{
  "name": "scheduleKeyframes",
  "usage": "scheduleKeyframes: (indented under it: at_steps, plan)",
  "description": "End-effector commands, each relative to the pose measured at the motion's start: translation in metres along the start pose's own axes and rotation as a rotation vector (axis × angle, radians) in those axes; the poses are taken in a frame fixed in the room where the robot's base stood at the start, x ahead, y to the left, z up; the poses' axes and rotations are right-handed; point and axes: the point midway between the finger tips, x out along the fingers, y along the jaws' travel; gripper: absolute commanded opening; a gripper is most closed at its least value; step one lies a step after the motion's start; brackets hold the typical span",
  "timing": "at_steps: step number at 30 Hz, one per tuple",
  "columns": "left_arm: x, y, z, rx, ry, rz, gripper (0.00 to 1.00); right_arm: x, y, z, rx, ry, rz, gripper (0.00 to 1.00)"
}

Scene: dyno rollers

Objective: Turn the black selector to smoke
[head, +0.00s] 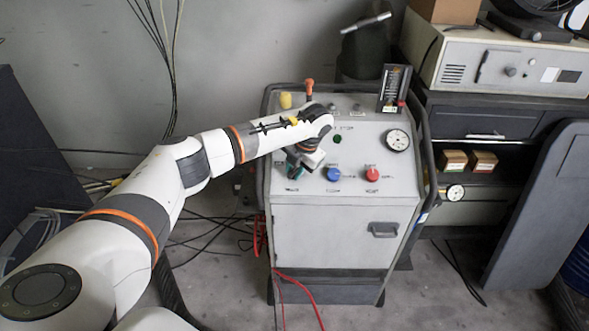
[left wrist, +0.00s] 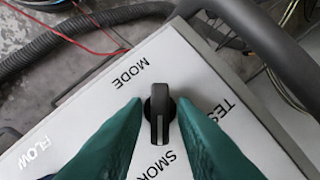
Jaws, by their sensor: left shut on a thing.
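The black selector (left wrist: 158,112) is a round knob with a raised bar handle on the pale panel top, seen in the left wrist view. Its bar runs up and down in that view, the lower end towards the SMOKE label (left wrist: 158,163). My left gripper (left wrist: 157,115) is shut on the selector, with one green finger on each side of the bar. In the head view my left gripper (head: 296,168) is at the left of the grey machine's control panel (head: 350,150), and the selector is hidden there. My right gripper is not in view.
A MODE label (left wrist: 130,67) and a partly cut TEST label (left wrist: 235,115) are beside the selector. A blue knob (head: 333,174), a red knob (head: 372,174) and a gauge (head: 398,140) sit to the right on the panel. A dark tube rail (head: 428,150) edges the machine.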

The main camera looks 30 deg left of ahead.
Motion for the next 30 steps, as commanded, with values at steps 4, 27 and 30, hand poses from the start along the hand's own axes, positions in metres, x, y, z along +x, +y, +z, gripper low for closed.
scheduleKeyframes:
  at_steps: [4, 27, 30]
  plan:
    - [0.000, 0.000, 0.000, 0.016, 0.002, -0.007, 0.02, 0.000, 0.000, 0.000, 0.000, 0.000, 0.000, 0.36]
    - [-0.003, 0.000, -0.001, 0.018, 0.002, -0.007, 0.33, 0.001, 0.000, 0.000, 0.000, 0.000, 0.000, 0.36]
    - [-0.013, 0.000, -0.001, 0.017, 0.004, -0.008, 0.33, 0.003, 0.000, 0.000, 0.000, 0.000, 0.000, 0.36]
